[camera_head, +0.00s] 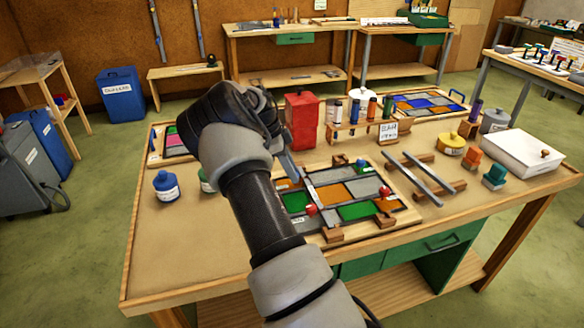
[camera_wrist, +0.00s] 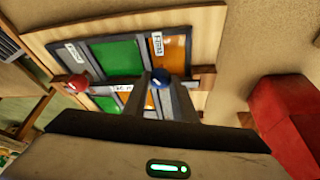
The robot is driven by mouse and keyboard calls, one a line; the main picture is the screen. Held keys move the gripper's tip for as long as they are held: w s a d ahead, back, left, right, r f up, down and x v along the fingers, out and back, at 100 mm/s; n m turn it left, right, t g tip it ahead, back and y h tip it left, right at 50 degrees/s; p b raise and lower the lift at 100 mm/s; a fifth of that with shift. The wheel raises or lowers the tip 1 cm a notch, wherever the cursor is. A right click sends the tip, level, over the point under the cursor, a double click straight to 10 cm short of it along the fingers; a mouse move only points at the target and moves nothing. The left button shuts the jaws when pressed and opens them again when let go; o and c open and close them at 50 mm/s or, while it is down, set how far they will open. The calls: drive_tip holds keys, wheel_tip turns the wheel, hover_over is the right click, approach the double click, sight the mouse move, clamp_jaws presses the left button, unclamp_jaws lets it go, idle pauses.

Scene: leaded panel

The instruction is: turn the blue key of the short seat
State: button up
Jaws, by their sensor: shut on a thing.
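In the wrist view, a round blue key (camera_wrist: 158,77) sits between the two fingertips of my gripper (camera_wrist: 160,84), which is shut on it. A red key (camera_wrist: 76,84) is farther left along the same strip. In the head view, my gripper (camera_head: 292,166) reaches down at the back left of the leaded panel (camera_head: 330,190) and hides its blue key. A second blue key (camera_head: 360,163) shows at the panel's back, and red keys (camera_head: 311,210) stand on it.
A red canister (camera_head: 301,120) stands close behind my gripper and shows at the right in the wrist view (camera_wrist: 285,115). Two metal strips lie on wooden rests (camera_head: 425,175) to the right. A bottle rack (camera_head: 357,130) is behind. The table's front left is clear.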

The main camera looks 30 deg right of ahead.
drive_tip(key=m+g+y+p, duration=0.1)
drive_tip(key=m, duration=0.2)
drive_tip(key=shift+w+d+m, duration=0.1)
drive_tip(key=shift+m, duration=0.2)
drive_tip(key=shift+m+g+y+p, duration=0.5)
drive_tip(key=shift+m+y, duration=0.1)
drive_tip(key=shift+m, duration=1.2)
drive_tip(key=shift+w, duration=0.1)
drive_tip(key=o, duration=1)
drive_tip(key=shift+f, duration=0.1)
drive_tip(key=shift+o, duration=0.2)
wheel_tip(320, 180, up, 10)
drive_tip(key=shift+p, duration=0.35)
